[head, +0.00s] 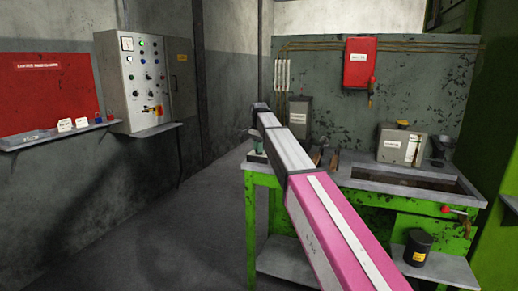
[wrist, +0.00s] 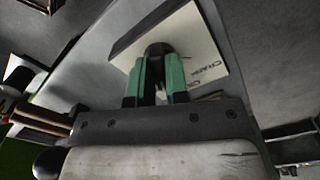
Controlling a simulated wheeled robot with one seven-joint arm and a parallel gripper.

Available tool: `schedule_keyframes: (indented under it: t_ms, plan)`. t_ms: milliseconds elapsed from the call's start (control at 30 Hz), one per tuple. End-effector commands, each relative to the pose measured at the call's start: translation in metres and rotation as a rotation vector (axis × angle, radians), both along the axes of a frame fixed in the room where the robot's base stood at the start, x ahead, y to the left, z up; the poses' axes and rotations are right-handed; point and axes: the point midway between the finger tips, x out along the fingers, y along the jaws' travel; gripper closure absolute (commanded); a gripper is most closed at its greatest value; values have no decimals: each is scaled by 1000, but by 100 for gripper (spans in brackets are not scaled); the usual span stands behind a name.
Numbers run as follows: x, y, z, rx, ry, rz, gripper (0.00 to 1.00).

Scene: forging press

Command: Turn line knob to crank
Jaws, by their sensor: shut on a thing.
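In the wrist view, a dark round knob (wrist: 158,48) sits between the green fingertips of my gripper (wrist: 158,63), which is shut on it. A pale plate (wrist: 201,42) lies under and around the knob. Its black lettering starts "CRA" on the right side; the rest is cut or hidden, and a second line is mostly covered by a finger. I cannot tell which way the knob points. In the head view, my gripper (head: 257,148) is small at the left end of the green bench (head: 262,181); the knob cannot be made out there.
In the head view, the bench carries a grey box (head: 300,116), a lighter labelled box (head: 398,148) and a sunken tray. A red box (head: 360,63) hangs on the wall behind. A control cabinet (head: 140,80) and shelf (head: 60,135) are at left. The floor between is clear.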

Motion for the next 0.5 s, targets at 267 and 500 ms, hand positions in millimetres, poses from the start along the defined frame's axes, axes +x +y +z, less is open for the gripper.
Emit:
schedule_keyframes:
  t_ms: [267, 500]
  plan:
    - [0, 0, 1, 1, -1, 263, 100]
    - [0, 0, 1, 1, -1, 491, 100]
